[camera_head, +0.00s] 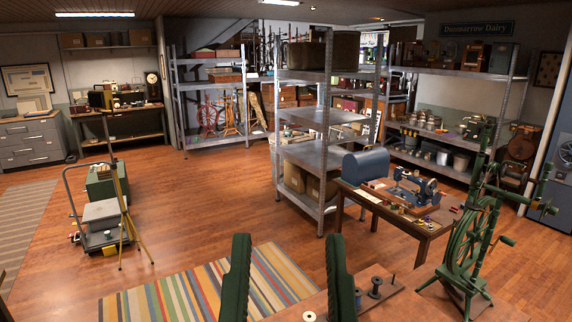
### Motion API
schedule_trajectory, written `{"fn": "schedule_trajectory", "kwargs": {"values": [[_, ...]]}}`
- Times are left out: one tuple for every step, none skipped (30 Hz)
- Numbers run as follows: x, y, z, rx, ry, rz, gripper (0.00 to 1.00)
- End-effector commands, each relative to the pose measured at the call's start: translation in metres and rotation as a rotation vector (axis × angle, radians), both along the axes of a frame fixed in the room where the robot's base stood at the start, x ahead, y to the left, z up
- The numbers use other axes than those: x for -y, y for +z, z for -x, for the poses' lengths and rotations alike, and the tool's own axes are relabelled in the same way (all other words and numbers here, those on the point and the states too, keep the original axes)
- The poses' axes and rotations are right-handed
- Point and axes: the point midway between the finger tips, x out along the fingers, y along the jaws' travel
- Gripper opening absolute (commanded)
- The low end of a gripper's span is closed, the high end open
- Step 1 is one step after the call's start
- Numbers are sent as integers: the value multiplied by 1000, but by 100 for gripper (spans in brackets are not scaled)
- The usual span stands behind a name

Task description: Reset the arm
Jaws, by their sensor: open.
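My gripper (287,240) shows at the bottom middle as two upright dark green fingers. They stand well apart, with nothing between them. The striped rug and wooden floor show through the gap. The rest of my arm is outside the picture. Just right of the right finger, and nearer the bottom edge, is a wooden surface (400,305) with small spools (375,287) on it. I cannot tell how far the fingers are from that surface.
A green spinning wheel (468,240) stands at the right. Behind it, a table (418,226) holds a sewing machine (412,188) and a blue case (366,168). Metal shelving (323,120) stands mid-room. A cart (101,240) and yellow tripod (123,225) stand left.

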Motion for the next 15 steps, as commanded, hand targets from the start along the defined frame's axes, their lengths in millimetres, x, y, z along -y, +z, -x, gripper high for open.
{"fn": "schedule_trajectory", "kwargs": {"values": [[-2, 33, -5, -9, 6, 0, 47], [-2, 42, -5, -10, 8, -2, 47], [-3, 54, -6, -10, 10, -3, 47], [-3, 64, -6, -10, 12, -4, 47], [-3, 73, -6, -10, 14, -5, 47], [-3, 86, -6, -10, 16, -6, 47], [-4, 95, -6, -11, 17, -7, 47], [-4, 104, -6, -11, 19, -8, 47], [-4, 116, -6, -11, 21, -9, 47], [-4, 124, -6, -11, 22, -10, 47], [-4, 131, -6, -12, 23, -11, 47], [-4, 139, -7, -12, 24, -12, 47], [-4, 143, -7, -12, 26, -12, 47], [-5, 145, -7, -13, 26, -13, 47], [-5, 148, -7, -13, 27, -14, 47]]}}
